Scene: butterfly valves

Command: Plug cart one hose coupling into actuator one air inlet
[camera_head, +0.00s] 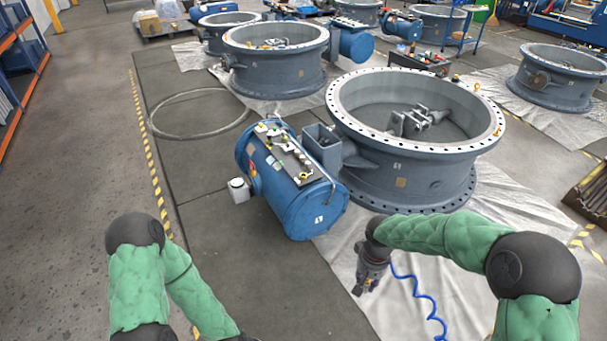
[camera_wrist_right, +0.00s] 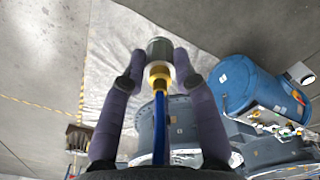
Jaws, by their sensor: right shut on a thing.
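My right gripper (camera_head: 366,287) is low in front of the nearest big grey valve, over the pale sheet. In the right wrist view, its two purple-grey fingers (camera_wrist_right: 160,62) are shut on the hose coupling (camera_wrist_right: 159,48), a dark cylinder with a brass fitting. A blue hose (camera_wrist_right: 160,125) runs back from the coupling; its coil (camera_head: 420,290) shows in the head view. The blue actuator (camera_head: 293,180) lies beside the valve, up and left of the gripper and apart from it. It also shows in the right wrist view (camera_wrist_right: 250,85). I cannot make out its air inlet. My left gripper is out of view.
The grey valve (camera_head: 400,175) stands on the pale sheet (camera_head: 345,258). A hose ring (camera_head: 160,133) lies on the floor behind. Other valves stand farther back. Floor at the left is clear.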

